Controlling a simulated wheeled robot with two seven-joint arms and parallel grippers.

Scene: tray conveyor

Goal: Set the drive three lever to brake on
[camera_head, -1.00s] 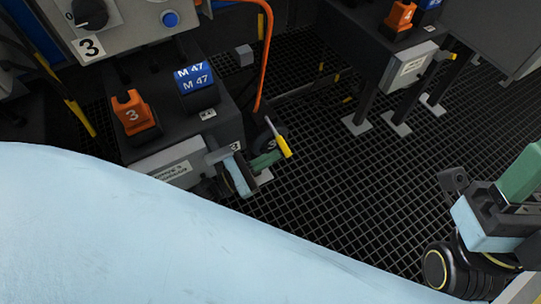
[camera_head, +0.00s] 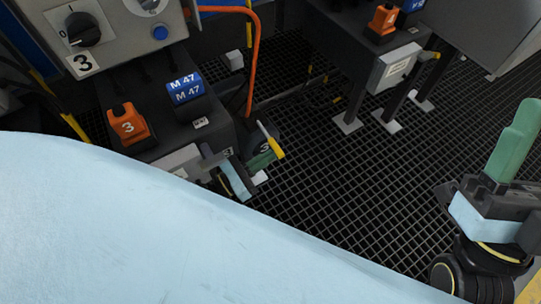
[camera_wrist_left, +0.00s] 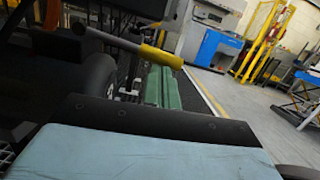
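The drive three lever, a grey rod with a yellow grip (camera_head: 271,140), stands at the right end of the drive three unit in the head view. Its yellow grip shows large in the left wrist view (camera_wrist_left: 162,57). My left gripper's green fingers (camera_head: 262,160) are close below the lever; they lie together beyond the grip in the wrist view (camera_wrist_left: 163,88). I cannot tell whether they touch it. Any brake marking is unreadable. My right gripper (camera_head: 515,140) is at the right edge, green fingers together, empty and pointing up.
The drive unit carries an orange block marked 3 (camera_head: 127,127) and a blue M 47 block (camera_head: 185,90). A control panel (camera_head: 115,30) stands behind it. An orange cable (camera_head: 254,60) runs behind the lever. Dark grating (camera_head: 330,175) is free to the right.

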